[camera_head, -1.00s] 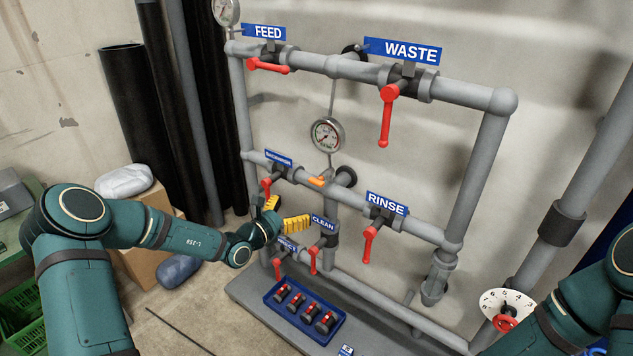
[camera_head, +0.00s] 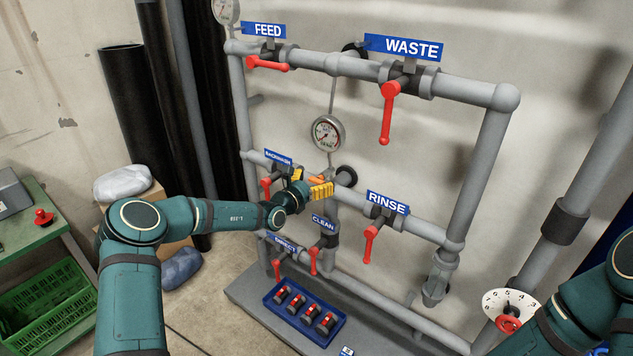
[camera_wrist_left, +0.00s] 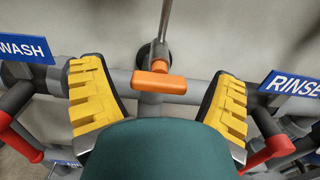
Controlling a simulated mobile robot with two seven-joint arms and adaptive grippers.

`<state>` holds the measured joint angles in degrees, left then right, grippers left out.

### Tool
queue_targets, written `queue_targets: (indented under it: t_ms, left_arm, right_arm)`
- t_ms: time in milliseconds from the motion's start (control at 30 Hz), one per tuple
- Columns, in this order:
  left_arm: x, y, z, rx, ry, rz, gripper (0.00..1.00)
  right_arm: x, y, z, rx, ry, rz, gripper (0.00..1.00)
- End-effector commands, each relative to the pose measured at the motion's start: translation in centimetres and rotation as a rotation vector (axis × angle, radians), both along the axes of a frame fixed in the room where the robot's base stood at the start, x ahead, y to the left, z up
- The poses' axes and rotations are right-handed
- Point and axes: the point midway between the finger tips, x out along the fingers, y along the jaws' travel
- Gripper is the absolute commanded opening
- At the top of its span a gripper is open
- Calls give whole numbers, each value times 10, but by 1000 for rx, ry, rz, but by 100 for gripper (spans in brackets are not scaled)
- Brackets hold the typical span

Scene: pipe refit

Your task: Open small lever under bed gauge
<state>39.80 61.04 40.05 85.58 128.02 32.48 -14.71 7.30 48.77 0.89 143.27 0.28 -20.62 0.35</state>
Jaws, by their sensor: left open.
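The small orange lever (camera_wrist_left: 158,81) sits on the thin gauge stem in front of the middle pipe. In the left wrist view it lies crosswise, between and beyond my fingers. The round bed gauge (camera_head: 327,132) is above it in the head view. There the lever is mostly hidden by my left gripper (camera_head: 309,189), with an orange bit showing. My left gripper also fills the lower left wrist view (camera_wrist_left: 158,105), its yellow pads wide apart on either side of the lever, not visibly touching it. My right gripper is out of view.
Red levers hang beside it: the BACKWASH lever (camera_head: 265,184) on the left, the RINSE lever (camera_head: 370,243) on the right, the CLEAN lever (camera_head: 313,261) below. A blue tray (camera_head: 268,301) with several red-and-black parts lies on the base. A green table (camera_head: 40,225) stands at left.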

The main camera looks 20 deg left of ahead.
Motion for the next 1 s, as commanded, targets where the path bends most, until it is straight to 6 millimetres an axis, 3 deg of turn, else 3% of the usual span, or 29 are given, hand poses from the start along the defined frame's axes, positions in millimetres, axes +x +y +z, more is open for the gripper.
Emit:
queue_targets:
  t_ms: [400,600,1000]
  left_arm:
    - [6,-3,0,-1,0,0,86]
    - [6,-2,0,-1,0,0,19]
    - [6,-2,1,-41,17,0,19]
  right_arm:
    - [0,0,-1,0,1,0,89]
    - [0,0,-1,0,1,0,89]
    - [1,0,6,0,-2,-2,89]
